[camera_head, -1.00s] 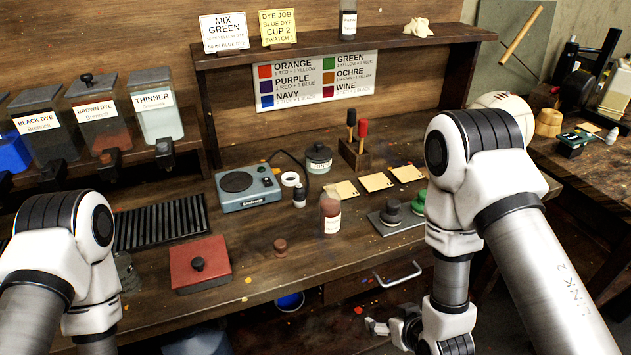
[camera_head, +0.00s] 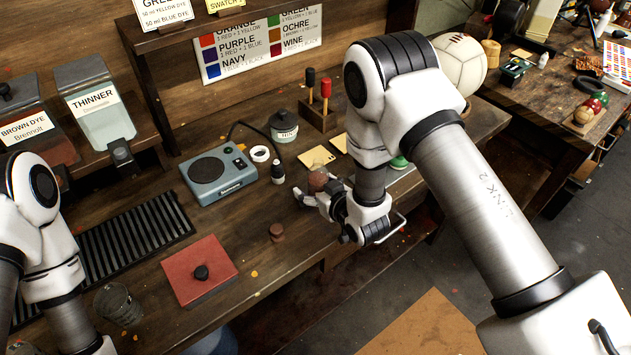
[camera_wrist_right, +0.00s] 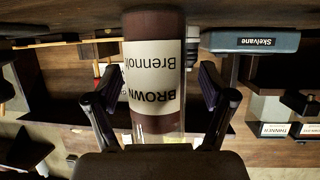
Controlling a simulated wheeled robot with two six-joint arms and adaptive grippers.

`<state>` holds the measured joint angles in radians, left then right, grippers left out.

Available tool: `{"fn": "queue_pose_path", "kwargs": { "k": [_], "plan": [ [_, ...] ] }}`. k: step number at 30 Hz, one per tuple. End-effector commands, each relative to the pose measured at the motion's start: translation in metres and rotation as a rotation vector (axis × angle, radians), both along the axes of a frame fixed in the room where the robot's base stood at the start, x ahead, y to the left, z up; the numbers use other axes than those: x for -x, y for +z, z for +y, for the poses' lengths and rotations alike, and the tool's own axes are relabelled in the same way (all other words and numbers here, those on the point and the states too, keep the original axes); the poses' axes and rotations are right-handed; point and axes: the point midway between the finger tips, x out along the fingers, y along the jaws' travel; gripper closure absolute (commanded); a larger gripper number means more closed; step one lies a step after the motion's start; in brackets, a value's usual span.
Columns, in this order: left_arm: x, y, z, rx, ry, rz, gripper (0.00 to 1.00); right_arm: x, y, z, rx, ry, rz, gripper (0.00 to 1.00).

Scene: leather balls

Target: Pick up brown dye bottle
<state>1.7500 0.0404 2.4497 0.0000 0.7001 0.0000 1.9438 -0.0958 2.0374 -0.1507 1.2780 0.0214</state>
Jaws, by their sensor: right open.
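The brown dye bottle (camera_head: 319,181), with a white label, stands on the workbench. My right gripper (camera_head: 318,197) is at the bottle and partly hides it. In the right wrist view, which looks upside down, the labelled bottle (camera_wrist_right: 155,75) is between the two spread fingers of my right gripper (camera_wrist_right: 157,92). A gap shows on each side, so the fingers are open around it and not closed on it. My left arm enters at the left of the head view, but its gripper is out of sight.
A blue-grey hot plate (camera_head: 218,171) stands left of the bottle. A brush holder (camera_head: 319,118) is behind. Yellow swatches (camera_head: 317,157) lie close to my gripper.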

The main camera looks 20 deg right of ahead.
Motion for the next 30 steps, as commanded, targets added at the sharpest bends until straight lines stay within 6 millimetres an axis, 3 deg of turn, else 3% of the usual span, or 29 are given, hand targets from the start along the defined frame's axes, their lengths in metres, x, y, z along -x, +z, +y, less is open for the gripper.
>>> {"fn": "queue_pose_path", "kwargs": {
  "k": [4,9,10,23,30],
  "plan": [
    [0.0,-0.001,0.0,0.0,0.0,0.001,0.6,0.0,-0.001,0.0,0.0,-0.001,0.001,0.21],
    [0.0,-0.001,0.0,0.0,-0.001,0.001,0.6,0.001,0.0,0.0,-0.001,0.0,0.001,0.81],
    [0.0,-0.001,0.0,0.0,-0.001,0.001,0.6,0.001,0.0,0.0,-0.001,0.0,0.001,0.9],
    [0.0,-0.003,0.0,0.0,0.0,0.0,0.6,0.001,0.003,0.0,0.0,0.0,0.001,0.9],
    [0.0,-0.015,0.0,0.0,0.0,0.0,0.6,0.0,0.031,0.0,0.0,0.0,-0.003,0.9]
  ]
}}
